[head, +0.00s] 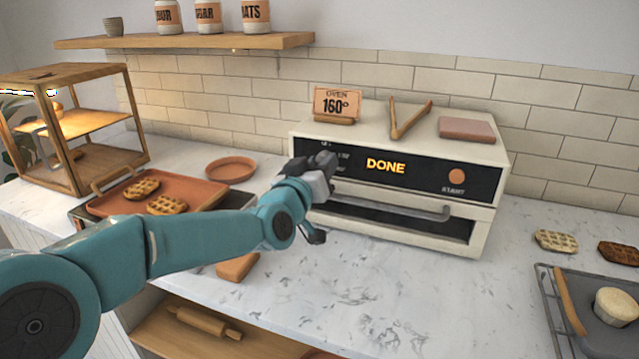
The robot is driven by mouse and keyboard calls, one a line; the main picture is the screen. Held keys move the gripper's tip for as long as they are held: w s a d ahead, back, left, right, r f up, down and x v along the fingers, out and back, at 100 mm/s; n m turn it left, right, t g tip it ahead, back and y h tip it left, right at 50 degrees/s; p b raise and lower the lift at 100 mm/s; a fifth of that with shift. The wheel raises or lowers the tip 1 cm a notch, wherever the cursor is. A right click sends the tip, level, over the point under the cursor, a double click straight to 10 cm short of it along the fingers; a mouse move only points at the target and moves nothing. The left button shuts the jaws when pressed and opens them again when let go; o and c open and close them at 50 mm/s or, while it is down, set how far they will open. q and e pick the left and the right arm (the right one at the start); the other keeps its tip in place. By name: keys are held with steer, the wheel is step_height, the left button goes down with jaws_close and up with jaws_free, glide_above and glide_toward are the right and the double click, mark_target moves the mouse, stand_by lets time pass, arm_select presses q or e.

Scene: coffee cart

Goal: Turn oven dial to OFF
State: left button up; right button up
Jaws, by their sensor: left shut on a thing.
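The cream oven (405,180) stands on the marble counter against the tiled wall. Its black front panel has a lit display (385,166) reading DONE and an orange round button (456,176) at the right. My left gripper (325,164) is at the left end of that panel, where the dial would sit. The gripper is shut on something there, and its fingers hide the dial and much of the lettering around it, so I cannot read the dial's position. The oven door below, with its bar handle (400,208), is closed. My right gripper is not in view.
A brown tray with waffles (205,193) lies left of the oven, near an empty terracotta plate (230,168). A sign reading 160° (337,103), wooden tongs (408,118) and a pinkish block (466,130) sit on the oven. A grey tray (605,285) is at the right.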

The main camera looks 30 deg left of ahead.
arm_select(q)
steer(key=n+b, duration=0.7)
steer(key=n, duration=0.4)
steer(key=shift+d+n+y, duration=0.15)
steer(key=shift+n+y, duration=0.15)
steer(key=n+b, duration=0.2)
steer(key=n, duration=0.3)
steer(key=shift+r+n, duration=0.1)
steer(key=shift+n, duration=0.2)
steer(key=shift+r+n+b, duration=0.1)
steer(key=shift+n+b, duration=0.4)
steer(key=shift+n, duration=1.8)
steer(key=shift+r, duration=0.1)
steer(key=o, duration=1)
steer(key=shift+w, duration=0.1)
steer(key=shift+o, duration=0.2)
